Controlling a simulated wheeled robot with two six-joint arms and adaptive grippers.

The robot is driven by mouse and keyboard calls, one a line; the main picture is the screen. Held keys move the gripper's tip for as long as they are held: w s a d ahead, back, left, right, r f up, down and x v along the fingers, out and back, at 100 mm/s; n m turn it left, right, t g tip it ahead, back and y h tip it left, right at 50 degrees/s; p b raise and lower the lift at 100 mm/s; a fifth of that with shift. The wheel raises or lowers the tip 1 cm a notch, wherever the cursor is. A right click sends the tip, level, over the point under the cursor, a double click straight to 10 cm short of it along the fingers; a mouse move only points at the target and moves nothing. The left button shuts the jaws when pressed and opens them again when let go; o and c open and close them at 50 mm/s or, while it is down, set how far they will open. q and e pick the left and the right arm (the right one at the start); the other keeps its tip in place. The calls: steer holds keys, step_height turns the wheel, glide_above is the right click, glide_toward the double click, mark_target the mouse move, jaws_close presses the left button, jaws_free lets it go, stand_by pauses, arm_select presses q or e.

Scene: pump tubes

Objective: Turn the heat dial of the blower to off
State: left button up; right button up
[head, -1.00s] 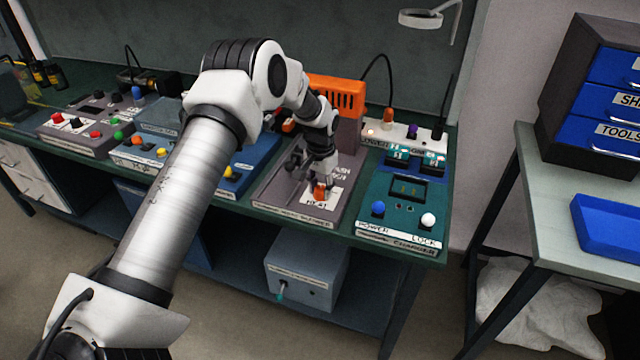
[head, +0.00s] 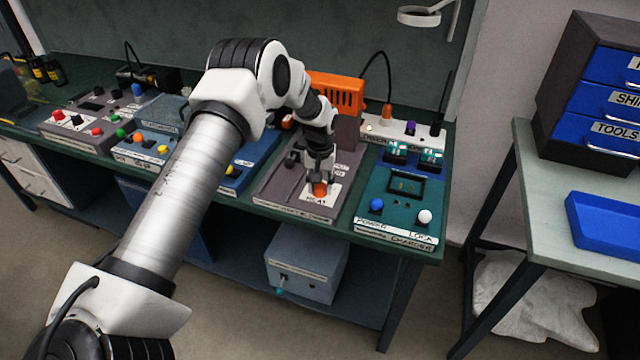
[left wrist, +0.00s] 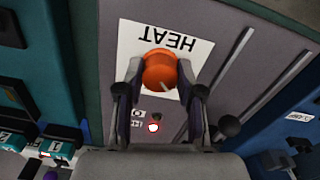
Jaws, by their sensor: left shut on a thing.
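The orange heat dial (head: 319,188) sits on a white HEAT label on the grey base of the blower (head: 285,190). In the left wrist view the dial (left wrist: 160,70) is round and has a short pale mark near its lower edge. My left gripper (head: 319,182) reaches down over it, and its two fingers (left wrist: 160,76) close on the dial's two sides. The blower's orange housing (head: 336,92) stands behind my gripper, partly hidden by my arm. My right gripper is not in view.
A teal charger (head: 400,205) with a blue and a white knob stands close on the right. A blue unit (head: 247,160) stands on the left. A power strip (head: 400,130) lies behind. A black lever (left wrist: 229,126) stands near my fingers.

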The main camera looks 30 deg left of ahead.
mark_target(320, 185)
arm_select(q)
steer(key=shift+f, duration=0.1)
steer(key=o, duration=1)
steer(key=shift+o, duration=0.8)
steer(key=shift+w+f, duration=0.15)
steer(key=shift+w, duration=0.05)
steer(key=shift+s+r, duration=0.1)
steer(key=shift+r, duration=0.3)
step_height(320, 185, up, 11)
